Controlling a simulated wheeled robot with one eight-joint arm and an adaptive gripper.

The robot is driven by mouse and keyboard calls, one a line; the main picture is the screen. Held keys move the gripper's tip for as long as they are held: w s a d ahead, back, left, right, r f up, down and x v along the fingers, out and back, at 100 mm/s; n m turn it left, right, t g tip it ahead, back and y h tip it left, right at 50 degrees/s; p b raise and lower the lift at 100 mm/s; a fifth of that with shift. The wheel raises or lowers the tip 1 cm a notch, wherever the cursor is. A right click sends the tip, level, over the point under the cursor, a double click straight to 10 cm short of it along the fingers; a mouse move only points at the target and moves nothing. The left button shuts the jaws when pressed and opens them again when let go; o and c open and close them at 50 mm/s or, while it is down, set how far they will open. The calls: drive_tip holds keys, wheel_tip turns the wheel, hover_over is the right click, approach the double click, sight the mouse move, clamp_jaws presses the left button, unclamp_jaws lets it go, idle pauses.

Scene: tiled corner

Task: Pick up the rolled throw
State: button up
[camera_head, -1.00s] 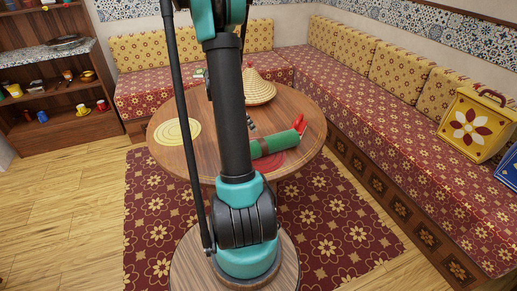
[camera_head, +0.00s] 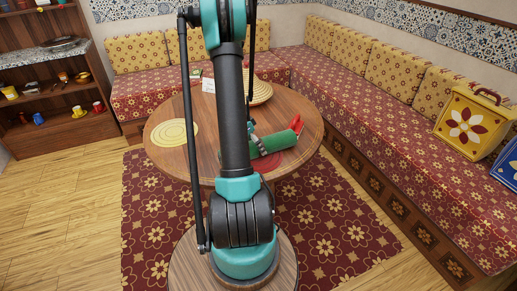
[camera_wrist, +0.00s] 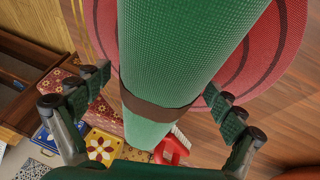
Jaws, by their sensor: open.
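The rolled throw, a green textured roll (camera_head: 276,141) with a brown band, lies on the round wooden table (camera_head: 168,160). My gripper (camera_wrist: 158,84) is open, with one finger on each side of the roll near the band. A gap shows on the left; whether the right finger touches is unclear.
A red brush-like object (camera_head: 297,123) lies by the roll's far end. A red round mat (camera_head: 290,161) is under it. A straw mat (camera_head: 171,132), a woven cone lid (camera_head: 262,92) and a white card (camera_head: 208,86) are also on the table. Cushioned benches (camera_head: 350,115) border it.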

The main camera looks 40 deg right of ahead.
drive_tip(key=shift+c, duration=0.2)
drive_tip(key=c, duration=1.7)
drive_tip(key=shift+c, duration=0.2)
